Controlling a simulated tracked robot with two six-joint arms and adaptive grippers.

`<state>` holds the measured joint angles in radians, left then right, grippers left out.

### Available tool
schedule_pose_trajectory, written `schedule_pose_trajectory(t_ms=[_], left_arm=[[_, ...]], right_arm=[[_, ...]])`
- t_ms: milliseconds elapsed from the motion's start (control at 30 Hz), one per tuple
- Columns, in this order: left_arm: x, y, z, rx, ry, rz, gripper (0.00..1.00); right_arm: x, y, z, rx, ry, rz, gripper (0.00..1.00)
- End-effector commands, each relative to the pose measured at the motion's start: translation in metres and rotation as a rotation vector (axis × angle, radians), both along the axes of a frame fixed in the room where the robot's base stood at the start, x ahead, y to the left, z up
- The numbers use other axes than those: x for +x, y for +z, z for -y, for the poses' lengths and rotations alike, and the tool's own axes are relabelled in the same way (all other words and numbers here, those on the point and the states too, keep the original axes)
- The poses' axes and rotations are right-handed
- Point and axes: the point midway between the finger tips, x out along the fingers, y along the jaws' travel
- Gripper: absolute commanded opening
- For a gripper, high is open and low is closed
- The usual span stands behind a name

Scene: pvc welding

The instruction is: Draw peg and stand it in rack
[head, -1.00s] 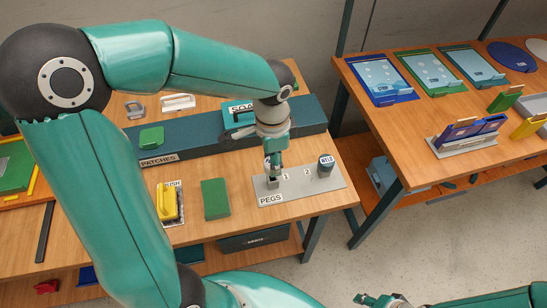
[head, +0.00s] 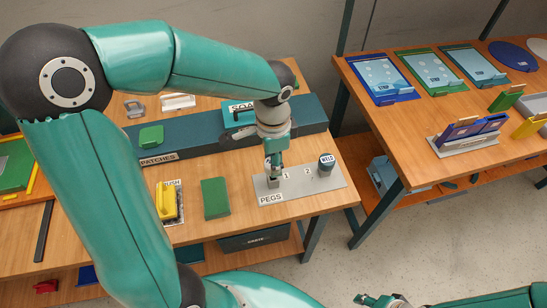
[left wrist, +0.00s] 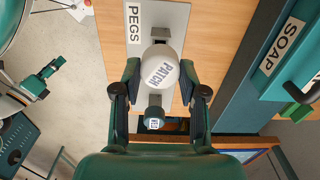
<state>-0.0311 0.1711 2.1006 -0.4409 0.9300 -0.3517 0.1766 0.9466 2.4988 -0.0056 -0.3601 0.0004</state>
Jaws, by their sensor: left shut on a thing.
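The grey rack plate (head: 331,184), labelled PEGS and marked 1 and 2, lies near the right front of the left table. It also shows in the left wrist view (left wrist: 172,18). My left gripper (head: 273,172) is over the plate's left end, pointing down. In the left wrist view its fingers (left wrist: 157,90) are shut on a pale round-topped peg marked PATCH (left wrist: 160,72). Whether this peg's foot touches the plate is hidden. A dark-topped peg marked WELD (head: 326,165) stands upright near the plate's right end. My right gripper (head: 377,300) shows partly at the bottom edge.
A green block (head: 215,198) and a yellow-handled brush (head: 166,201) are left of the plate. A long blue-green bin row (head: 200,149) with PATCHES and SOAP labels runs behind. A second table (head: 430,120) with clipboards stands right, across a gap.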

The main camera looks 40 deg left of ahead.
Motion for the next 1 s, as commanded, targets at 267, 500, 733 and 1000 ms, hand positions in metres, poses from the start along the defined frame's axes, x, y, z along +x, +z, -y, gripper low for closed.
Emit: schedule_pose_trajectory(t_ms=[267, 500, 733, 1000], left_arm=[[0.0, -0.008, 0.0, 0.0, 0.0, 0.0, 0.0], [0.0, -0.014, 0.001, 0.0, -0.001, 0.0, 0.0], [0.0, -0.02, 0.001, 0.0, -0.001, 0.0, 0.0], [0.0, -0.027, 0.001, 0.0, -0.001, 0.0, 0.0]], right_arm=[[0.0, -0.007, 0.0, 0.0, 0.0, 0.0, 0.4], [0.0, -0.012, 0.0, 0.0, 0.0, 0.0, 0.4], [0.0, -0.017, 0.0, 0.0, 0.0, 0.0, 0.4], [0.0, -0.023, 0.0, 0.0, 0.0, 0.0, 0.4]])
